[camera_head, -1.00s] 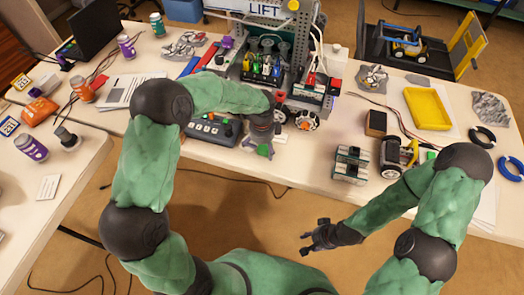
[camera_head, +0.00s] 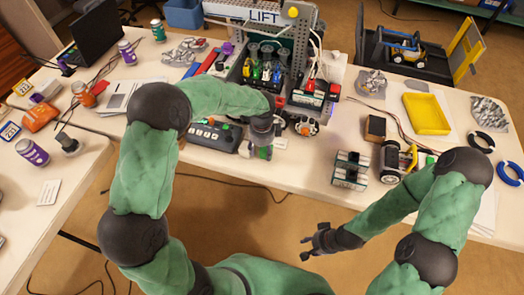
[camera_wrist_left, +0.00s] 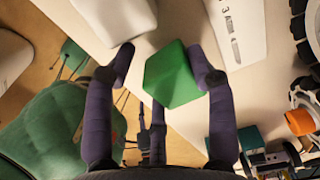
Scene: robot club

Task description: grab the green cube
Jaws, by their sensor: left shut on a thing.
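The green cube (camera_wrist_left: 172,75) is between the dark purple fingers of my left gripper (camera_wrist_left: 165,72) in the left wrist view. The right-hand finger lies against it and a third finger reaches it from below. Whether the cube touches the table is not clear. My right gripper (camera_head: 312,241) is empty, fingers apart, in front of the table.
A dark control box (camera_head: 213,135) lies left of my left gripper. The lift rig (camera_head: 265,60) with small coloured figures stands behind it. A wheeled part (camera_head: 306,126) is to its right. Farther right are a grey-green block (camera_head: 350,170) and a yellow tray (camera_head: 427,114).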

